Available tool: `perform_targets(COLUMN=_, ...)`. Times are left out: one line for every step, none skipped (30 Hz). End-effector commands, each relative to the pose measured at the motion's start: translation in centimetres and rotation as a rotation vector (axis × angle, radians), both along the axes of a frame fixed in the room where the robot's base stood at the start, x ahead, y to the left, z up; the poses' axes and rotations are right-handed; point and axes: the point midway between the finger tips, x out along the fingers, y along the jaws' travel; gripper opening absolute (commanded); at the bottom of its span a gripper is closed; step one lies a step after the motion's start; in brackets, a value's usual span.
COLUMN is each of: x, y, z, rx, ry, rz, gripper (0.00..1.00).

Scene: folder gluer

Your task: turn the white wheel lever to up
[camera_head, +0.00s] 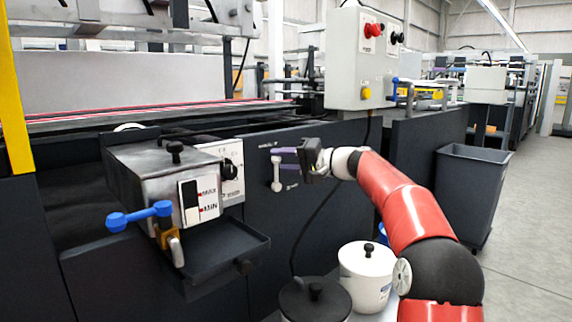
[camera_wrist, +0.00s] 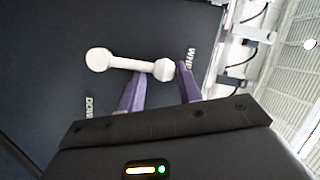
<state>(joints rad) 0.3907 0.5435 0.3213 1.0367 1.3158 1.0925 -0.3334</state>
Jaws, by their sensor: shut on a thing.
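The white wheel lever (camera_head: 277,176) is on the dark side panel of the machine, just left of my gripper. It stands roughly upright, with a rounded end at top and bottom. In the wrist view the lever (camera_wrist: 117,62) lies across the picture, its right-hand knob between the two purple fingers. My gripper (camera_head: 283,153) is shut on the lever's upper end; in the wrist view the gripper (camera_wrist: 160,74) shows a finger on each side of that knob. Part of the upper end is hidden by the fingers in the head view.
A label (camera_wrist: 190,59) and a DOWN label (camera_wrist: 88,107) flank the lever. A glue box (camera_head: 150,170) with a blue-handled valve (camera_head: 140,215) stands left. A grey control box (camera_head: 358,60) is above. White and dark lidded pots (camera_head: 366,270) are below my arm.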

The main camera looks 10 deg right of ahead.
Motion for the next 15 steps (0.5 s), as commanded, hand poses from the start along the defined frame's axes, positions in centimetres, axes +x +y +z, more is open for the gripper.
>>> perform_targets(x=-0.25, y=0.82, z=-1.03, rx=-0.007, ry=0.017, rz=0.027, gripper=0.00)
perform_targets(x=-0.26, y=0.83, z=-1.02, rx=-0.010, ry=0.015, rz=0.026, gripper=0.00)
perform_targets(x=-0.26, y=0.83, z=-1.02, rx=-0.011, ry=0.014, rz=0.026, gripper=0.00)
perform_targets(x=-0.26, y=0.83, z=-1.02, rx=-0.012, ry=0.013, rz=0.026, gripper=0.00)
perform_targets(x=-0.26, y=0.83, z=-1.02, rx=-0.013, ry=0.013, rz=0.026, gripper=0.00)
perform_targets(x=-0.26, y=0.83, z=-1.02, rx=-0.014, ry=0.012, rz=0.026, gripper=0.00)
perform_targets(x=-0.26, y=0.83, z=-1.02, rx=-0.014, ry=0.012, rz=0.026, gripper=0.00)
perform_targets(x=-0.25, y=0.82, z=-1.03, rx=-0.014, ry=0.012, rz=0.026, gripper=0.00)
perform_targets(x=-0.26, y=0.81, z=-1.03, rx=-0.014, ry=0.012, rz=0.026, gripper=0.00)
perform_targets(x=-0.25, y=0.81, z=-1.04, rx=-0.014, ry=0.012, rz=0.026, gripper=0.00)
perform_targets(x=-0.25, y=0.80, z=-1.03, rx=-0.015, ry=0.012, rz=0.026, gripper=0.00)
perform_targets(x=-0.25, y=0.79, z=-1.04, rx=-0.015, ry=0.011, rz=0.026, gripper=0.00)
perform_targets(x=-0.25, y=0.79, z=-1.05, rx=-0.015, ry=0.011, rz=0.026, gripper=0.00)
perform_targets(x=-0.25, y=0.79, z=-1.05, rx=-0.015, ry=0.011, rz=0.026, gripper=0.00)
perform_targets(x=-0.24, y=0.78, z=-1.05, rx=-0.015, ry=0.011, rz=0.026, gripper=0.38)
